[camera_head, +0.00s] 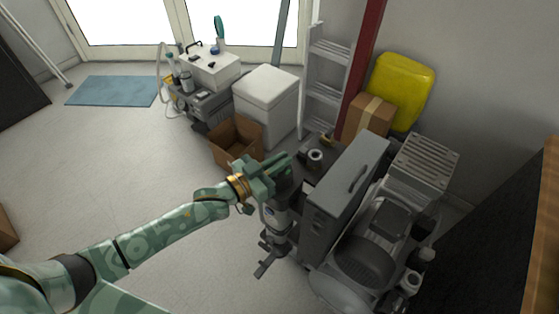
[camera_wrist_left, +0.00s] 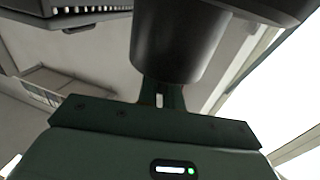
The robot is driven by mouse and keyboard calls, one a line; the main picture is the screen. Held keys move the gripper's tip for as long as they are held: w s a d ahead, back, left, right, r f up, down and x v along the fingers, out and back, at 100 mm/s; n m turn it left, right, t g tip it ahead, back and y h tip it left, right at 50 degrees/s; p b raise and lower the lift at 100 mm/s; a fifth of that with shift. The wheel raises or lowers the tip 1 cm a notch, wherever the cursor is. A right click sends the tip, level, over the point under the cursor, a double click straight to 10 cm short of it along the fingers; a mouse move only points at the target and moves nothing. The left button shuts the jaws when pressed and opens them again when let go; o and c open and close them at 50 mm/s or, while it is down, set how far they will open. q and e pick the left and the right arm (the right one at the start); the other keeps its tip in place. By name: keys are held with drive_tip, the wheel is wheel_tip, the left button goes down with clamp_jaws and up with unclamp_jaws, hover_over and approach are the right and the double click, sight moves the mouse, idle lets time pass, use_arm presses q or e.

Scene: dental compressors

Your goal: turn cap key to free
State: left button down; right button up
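My left gripper (camera_head: 275,170) reaches in from the left, at the dark top of an upright cylindrical unit (camera_head: 275,218) beside the grey compressor cabinet (camera_head: 343,195). In the left wrist view a dark round cylinder (camera_wrist_left: 178,45) fills the space just in front of my gripper (camera_wrist_left: 160,98). The fingers are mostly hidden there, so I cannot tell whether they are closed on it. I cannot make out a separate key on the cap. My right gripper is not in view.
A compressor (camera_head: 365,260) with tank and fittings stands right of the cabinet. An open cardboard box (camera_head: 236,143), a white bin (camera_head: 266,100) and a ladder (camera_head: 325,75) stand behind. A yellow container (camera_head: 402,88) is at the back right.

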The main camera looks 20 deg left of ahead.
use_arm(q)
drive_tip(key=shift+r+y+p, duration=0.2)
drive_tip(key=shift+y+p, duration=0.1)
drive_tip(key=shift+p, duration=0.1)
drive_tip(key=shift+d+r+n+t+y+p, duration=0.1)
drive_tip(key=shift+r+n+t+y+p, duration=0.05)
drive_tip(key=shift+n+t+y+p, duration=1.05)
drive_tip(key=shift+n+y+p, duration=0.45)
drive_tip(key=shift+y, duration=0.45)
drive_tip(key=shift+f, duration=0.35)
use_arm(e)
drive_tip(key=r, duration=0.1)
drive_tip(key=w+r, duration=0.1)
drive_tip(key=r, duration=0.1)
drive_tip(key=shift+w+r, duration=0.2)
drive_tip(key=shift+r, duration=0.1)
use_arm(q)
drive_tip(key=c, duration=1.5)
unclamp_jaws()
drive_tip(key=shift+c, duration=0.2)
